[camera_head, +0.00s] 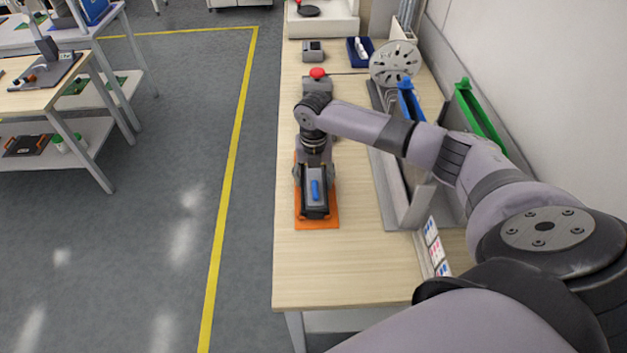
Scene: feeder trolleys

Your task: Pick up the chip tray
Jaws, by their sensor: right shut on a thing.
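The chip tray, which I take to be the flat orange piece (302,221), is on the near left part of the light wood table. Its orange edges show around and below my right gripper (315,212). The right gripper reaches down over it from my right arm and is shut on it. The dark gripper body, with a blue part on top, hides most of the tray and the fingertips. I cannot tell whether the tray is lifted or still touches the table. My left gripper is not in view.
A grey rack (385,190) with blue and green channels stands right of the tray, under my right arm. A red button (318,73) and a blue bin (360,52) are farther back. The table front (330,280) is clear. Another table (25,100) stands at left.

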